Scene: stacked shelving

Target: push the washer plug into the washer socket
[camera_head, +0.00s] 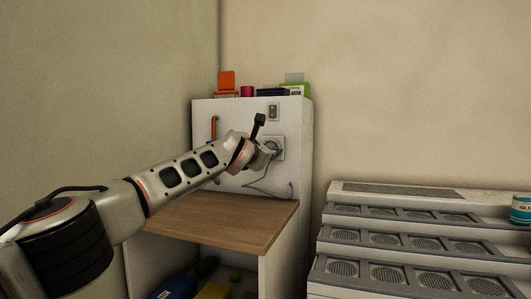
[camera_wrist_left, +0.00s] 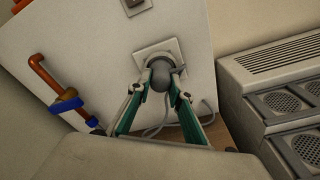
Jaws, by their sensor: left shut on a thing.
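The washer plug (camera_wrist_left: 161,75) is grey and round, with a grey cord. My left gripper (camera_wrist_left: 162,84) is shut on it, with one green finger on each side. The washer socket (camera_wrist_left: 147,53) is a pale square plate with a round recess on the white panel. The plug is in front of the recess and overlaps it; I cannot tell how deep it sits. In the head view the socket (camera_head: 281,143) is partly hidden by my left gripper (camera_head: 273,149), which is right at it. My right gripper is not in view.
The cord (camera_head: 268,191) hangs in a loop above the wooden shelf (camera_head: 225,222). An orange pipe with a blue valve (camera_wrist_left: 65,103) is on the panel to the left. A switch plate (camera_head: 273,110) is above the socket. Stepped grey vented units (camera_head: 395,215) stand at right.

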